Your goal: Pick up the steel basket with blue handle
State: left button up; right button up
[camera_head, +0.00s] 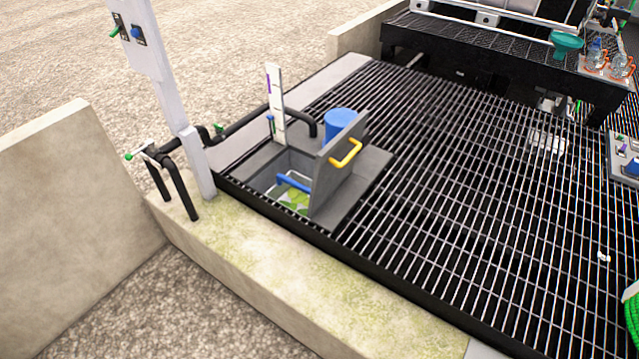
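The blue handle (293,183) of the steel basket shows inside a square opening in the floor, left of the picture's middle. The basket's steel body is mostly hidden by the opening's edge and the raised lid. Green, leaf-like matter (296,199) lies below the handle. A grey lid (326,184) with a yellow handle (346,153) stands upright at the right side of the opening. Neither of my grippers is in view.
A blue cylinder (339,122) stands behind the lid. A white gauge board (275,103), a grey post (172,95) and black pipes (181,187) stand around the opening's left and back. Open metal grating (450,190) spreads right, with a black table (490,70) behind.

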aim_at(278, 193)
jog(key=i+j, duration=0.15)
jog(key=j, duration=0.25)
jog(key=i+j+u, duration=0.1)
jog(key=j, duration=0.3)
jog(key=i+j, duration=0.25)
jog(key=j, duration=0.15)
jog(key=i+j+u, duration=0.1)
jog(key=j, duration=0.3)
jog(key=i, duration=0.05)
